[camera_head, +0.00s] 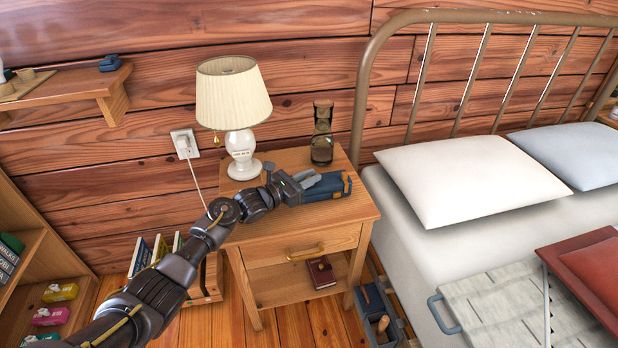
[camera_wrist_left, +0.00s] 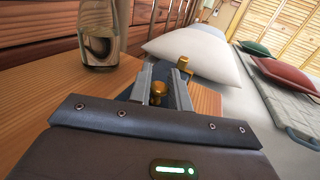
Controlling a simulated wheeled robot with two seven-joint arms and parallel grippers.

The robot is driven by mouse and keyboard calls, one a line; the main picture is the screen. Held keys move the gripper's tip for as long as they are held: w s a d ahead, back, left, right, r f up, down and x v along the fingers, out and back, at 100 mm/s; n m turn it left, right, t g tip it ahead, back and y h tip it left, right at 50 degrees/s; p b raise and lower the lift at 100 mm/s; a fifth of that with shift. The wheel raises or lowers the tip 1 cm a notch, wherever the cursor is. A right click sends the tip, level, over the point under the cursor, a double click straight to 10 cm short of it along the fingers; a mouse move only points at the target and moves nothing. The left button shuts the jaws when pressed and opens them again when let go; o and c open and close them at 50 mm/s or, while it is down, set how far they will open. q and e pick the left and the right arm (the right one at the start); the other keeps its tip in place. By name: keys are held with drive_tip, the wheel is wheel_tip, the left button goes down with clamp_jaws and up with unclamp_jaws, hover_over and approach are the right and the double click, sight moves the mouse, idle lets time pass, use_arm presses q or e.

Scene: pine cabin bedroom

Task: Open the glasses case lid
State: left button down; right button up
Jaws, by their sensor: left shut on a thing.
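The glasses case (camera_head: 328,190) is dark blue with a brass-coloured fitting at its right end, and it sits on the nightstand top. My left gripper (camera_head: 314,182) reaches over it from the left and is shut on part of it. In the left wrist view, the two fingers (camera_wrist_left: 164,80) stand either side of a strip of the blue case, with a brass knob between them. Much of the case is hidden behind my gripper, and I cannot tell how far its lid is raised. My right gripper is not in view.
The glass also shows close by in the left wrist view (camera_wrist_left: 98,35). A bed with a white pillow (camera_head: 470,180) stands at right.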

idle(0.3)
use_arm(q)
drive_tip(key=shift+w+r+n, duration=0.15)
drive_tip(key=shift+w+n, duration=0.1)
drive_tip(key=shift+n, duration=0.25)
drive_tip(key=shift+w+a+r+n+g+y+b, duration=0.3)
drive_tip(key=shift+w+n+g+y+b, duration=0.15)
drive_tip(key=shift+n, duration=0.45)
drive_tip(key=shift+w+n, duration=0.25)
drive_tip(key=shift+n, duration=0.05)
drive_tip(key=shift+w+a+r+n+g+y+b, duration=0.15)
drive_tip(key=shift+w+a+n+g+y+b, duration=0.1)
drive_tip(key=shift+w+n+g+b, duration=0.35)
drive_tip(key=shift+w+r+n+g+b, duration=0.15)
drive_tip(key=shift+n+g+b, duration=0.15)
drive_tip(key=shift+n, duration=0.4)
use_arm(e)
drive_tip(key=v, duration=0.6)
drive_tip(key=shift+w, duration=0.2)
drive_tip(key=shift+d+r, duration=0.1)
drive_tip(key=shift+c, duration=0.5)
